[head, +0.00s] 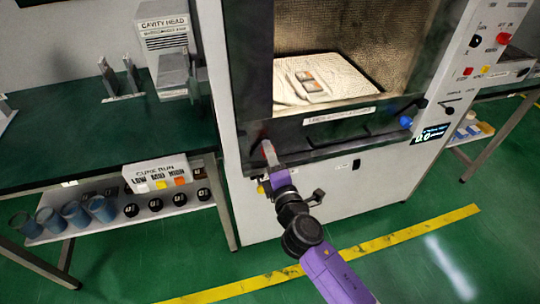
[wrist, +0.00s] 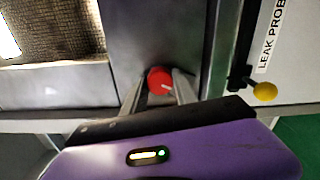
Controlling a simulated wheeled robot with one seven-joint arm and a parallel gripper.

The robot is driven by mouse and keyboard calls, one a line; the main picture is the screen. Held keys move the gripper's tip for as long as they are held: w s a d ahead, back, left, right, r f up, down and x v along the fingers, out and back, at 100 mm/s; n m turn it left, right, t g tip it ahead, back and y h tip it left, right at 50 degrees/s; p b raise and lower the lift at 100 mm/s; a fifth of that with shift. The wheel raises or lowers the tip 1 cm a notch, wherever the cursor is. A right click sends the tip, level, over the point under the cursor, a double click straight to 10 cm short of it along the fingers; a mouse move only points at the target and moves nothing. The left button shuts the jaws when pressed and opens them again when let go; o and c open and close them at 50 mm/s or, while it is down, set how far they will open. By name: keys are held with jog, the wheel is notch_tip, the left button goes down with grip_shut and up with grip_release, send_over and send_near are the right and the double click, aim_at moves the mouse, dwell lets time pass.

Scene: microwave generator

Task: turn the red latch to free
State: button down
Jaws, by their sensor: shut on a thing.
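The red latch is a round red knob with a white mark (wrist: 160,80) on the dark lower frame of the microwave generator. In the wrist view it sits between the two fingers of my gripper (wrist: 159,88), which is shut on it. In the head view my gripper (head: 268,150) reaches up to the left end of the dark door frame (head: 330,122). There my fingers and wrist mostly cover the latch.
A yellow knob (wrist: 265,91) on a black stem is close by on my right in the wrist view, beside a "LEAK PROB" label (wrist: 269,38). A blue knob (head: 406,121) is at the frame's right end. A green bench (head: 60,145) stands left.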

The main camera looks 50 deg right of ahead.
jog(key=c, duration=1)
grip_release()
jog(key=shift+o, duration=0.2)
jog(key=shift+a, duration=0.1)
jog(key=b+v, duration=0.2)
jog(key=v, duration=0.5)
jog(key=shift+s+a, duration=0.2)
jog(key=shift+s, duration=0.15)
